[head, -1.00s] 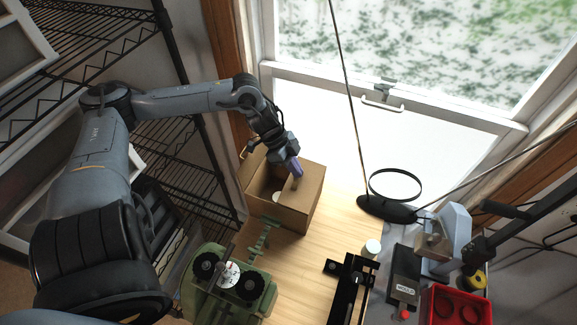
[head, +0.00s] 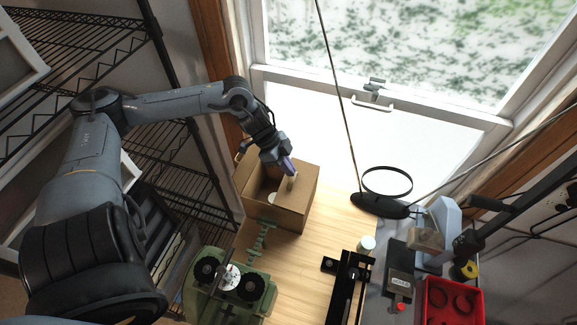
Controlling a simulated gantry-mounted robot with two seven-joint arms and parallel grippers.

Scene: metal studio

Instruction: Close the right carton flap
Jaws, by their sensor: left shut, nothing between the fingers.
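The brown cardboard carton (head: 277,217) stands on the wooden workbench near the window. Its right flap (head: 302,185) appears folded inward over the right half of the opening; I cannot tell if it lies fully flat. The left half is open, and a white item (head: 272,198) shows inside. My left gripper (head: 292,180) is shut and empty, reaching in from the upper left. Its tips are at the right flap and seem to touch it. My right gripper is not in view.
A green machine with two black reels (head: 230,283) stands in front of the carton. A black rail device (head: 350,285), a small white-lidded jar (head: 366,244), a lamp base with ring (head: 383,205) and a red bin (head: 450,300) lie to the right. Bare wood (head: 305,255) lies between.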

